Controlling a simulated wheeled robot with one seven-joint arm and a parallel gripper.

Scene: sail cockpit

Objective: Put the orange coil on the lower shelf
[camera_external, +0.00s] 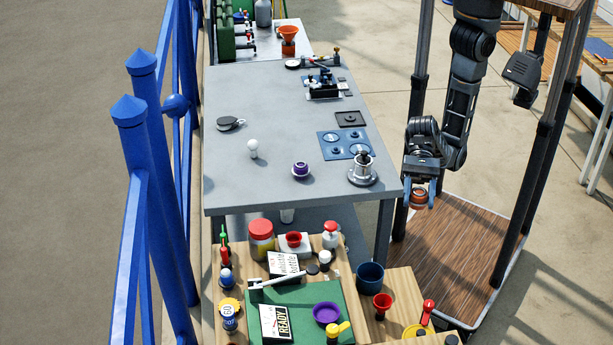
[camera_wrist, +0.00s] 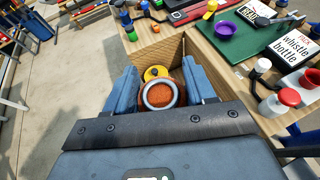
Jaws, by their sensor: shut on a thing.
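The orange coil (camera_external: 418,197) is between the fingers of my gripper (camera_external: 419,190), hanging in the air right of the grey table. In the wrist view the orange coil (camera_wrist: 161,95) has a pale grey ring facing the camera, and the fingers of my gripper (camera_wrist: 163,88) stand on both sides of it. A yellow piece shows just beyond it; I cannot tell if it belongs to the coil. A brown wooden board (camera_external: 455,255), which looks like the lower shelf, lies low between dark posts, below my gripper. Its visible surface is bare.
Dark upright posts (camera_external: 532,170) flank the wooden board. The grey table (camera_external: 270,110) with small metal items stands to the left.

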